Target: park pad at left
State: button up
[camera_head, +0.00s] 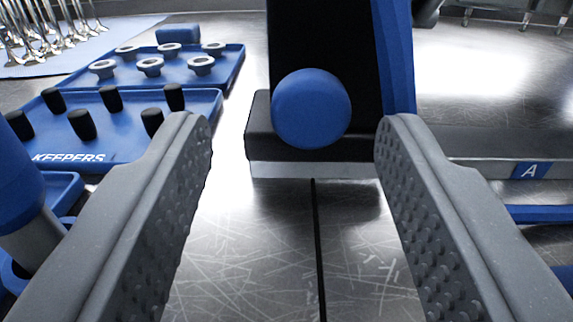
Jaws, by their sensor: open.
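My gripper (295,122) is open, with one grey studded finger on each side of the picture. Between and beyond the fingertips is a round blue knob (311,109) on the front of a black block (262,137) with a pale lower edge. A black upright with a blue side rail (394,55) rises behind the knob. The fingers appear apart from the knob; the exact distance is unclear. I cannot tell which thing is the pad; none is labelled so.
At left, a blue tray marked KEEPERS (110,150) holds several black pegs. Behind it, another blue tray (232,72) holds several metal rings. Metal valves (40,30) lie at upper left. A ledge with an A label (531,170) is at right.

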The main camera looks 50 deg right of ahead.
jog(key=v, duration=1)
jog(key=shift+s+a+b, duration=0.2)
jog(key=shift+a+b, duration=0.05)
jog(key=shift+b, duration=0.05)
